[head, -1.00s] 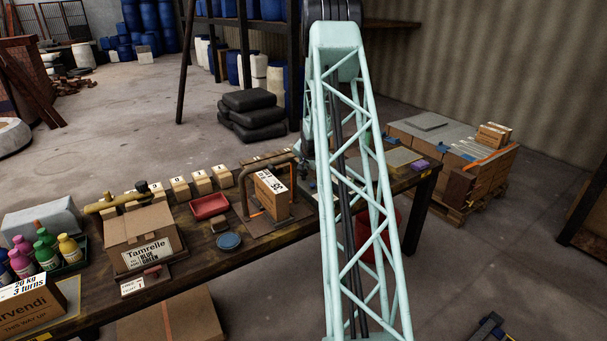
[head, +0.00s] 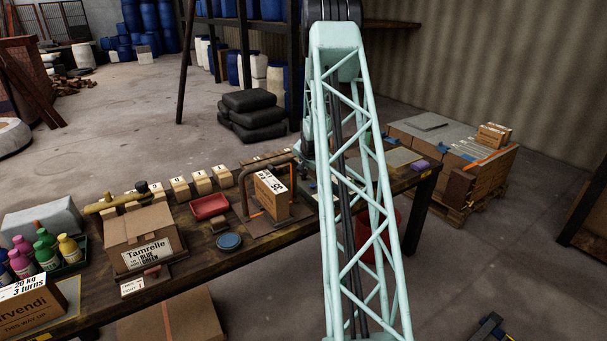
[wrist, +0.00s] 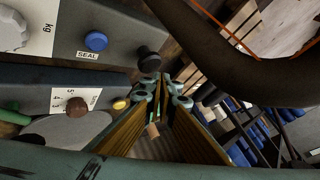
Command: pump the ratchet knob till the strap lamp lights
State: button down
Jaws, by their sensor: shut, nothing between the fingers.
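My gripper (wrist: 164,88) shows in the wrist view with its fingers together and nothing held. A black round knob (wrist: 149,59) stands out from the edge of a grey panel (wrist: 115,22), just beyond the fingertips; I cannot tell whether they touch it. I cannot tell for sure that this is the ratchet knob. A yellow dome (wrist: 120,104) sits on a lower panel near the left finger; its label is unreadable and I cannot tell whether it is a lamp or lit. In the head view my gripper is hidden behind my arm.
A blue button (wrist: 95,41) labelled SEAL and a brown knob (wrist: 76,108) beside a number scale are near. A thick brown arch (wrist: 235,65) crosses close on the right. In the head view, a box (head: 270,195) stands under the arch on the workbench (head: 200,262).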

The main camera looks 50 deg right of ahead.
aim_at(304, 173)
jog(key=shift+f+b, duration=0.55)
jog(key=shift+f, duration=0.65)
dwell(1.9)
jog(key=shift+s+a+f+b, duration=0.15)
jog(key=shift+f+b, duration=0.05)
jog(key=shift+f, duration=0.3)
jog(key=shift+s+a+f+b, duration=0.15)
jog(key=shift+f, duration=0.3)
dwell(0.6)
jog(key=shift+f, duration=0.2)
dwell(0.5)
jog(key=shift+f, duration=0.1)
jog(key=shift+w, duration=0.1)
jog(key=shift+w+r, duration=0.1)
jog(key=shift+r, duration=0.2)
jog(key=shift+w+d+r+p, duration=0.15)
jog(key=shift+r+p, duration=0.2)
jog(key=shift+r, duration=0.3)
jog(key=shift+d+r+p, duration=0.15)
jog(key=shift+r+p, duration=0.3)
jog(key=shift+r, duration=0.3)
jog(key=shift+d+r+p, duration=0.1)
jog(key=shift+r+p, duration=0.35)
jog(key=shift+r, duration=0.25)
